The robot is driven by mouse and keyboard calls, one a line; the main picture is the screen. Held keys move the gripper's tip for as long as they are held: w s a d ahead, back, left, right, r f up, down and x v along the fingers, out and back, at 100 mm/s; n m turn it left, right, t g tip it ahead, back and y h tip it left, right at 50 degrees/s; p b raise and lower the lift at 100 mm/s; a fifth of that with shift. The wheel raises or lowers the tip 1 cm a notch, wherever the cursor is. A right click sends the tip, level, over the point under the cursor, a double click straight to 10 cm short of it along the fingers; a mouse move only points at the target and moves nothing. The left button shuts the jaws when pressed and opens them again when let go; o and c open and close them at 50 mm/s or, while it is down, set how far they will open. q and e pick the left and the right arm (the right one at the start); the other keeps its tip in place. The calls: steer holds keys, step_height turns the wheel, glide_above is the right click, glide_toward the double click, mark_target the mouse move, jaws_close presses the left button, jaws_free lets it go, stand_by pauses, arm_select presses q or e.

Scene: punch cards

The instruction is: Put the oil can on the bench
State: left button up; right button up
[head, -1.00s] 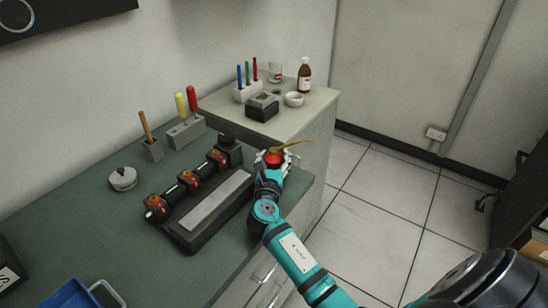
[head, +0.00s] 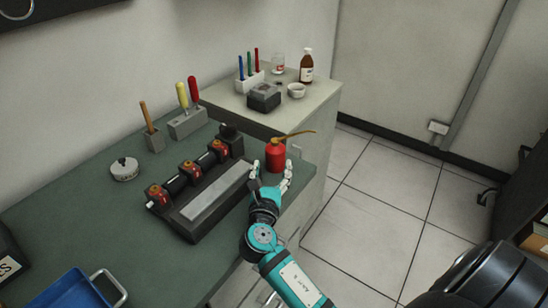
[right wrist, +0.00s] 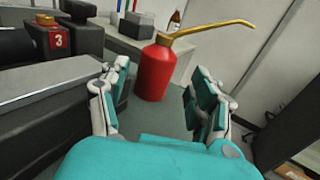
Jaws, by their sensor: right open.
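The red oil can (head: 276,157) with its long brass spout stands upright on the green bench (head: 78,213), near the bench's right end. In the right wrist view the can (right wrist: 154,72) stands ahead, beyond the fingertips, its spout pointing to the right. My right gripper (head: 271,178) is open and empty, just in front of the can. Its two fingers (right wrist: 158,97) are spread apart in the right wrist view, with a gap between them and the can. My left gripper is not in view.
A black fixture (head: 195,192) with red-marked units lies left of my right gripper. Tool holders (head: 187,123) and a round white-lidded tin (head: 124,169) stand behind it. A lighter side counter (head: 318,97) holds pens, a bottle and a bowl. A blue tray (head: 75,290) is at the lower left.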

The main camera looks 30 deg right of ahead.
steer(key=shift+v, duration=1.4)
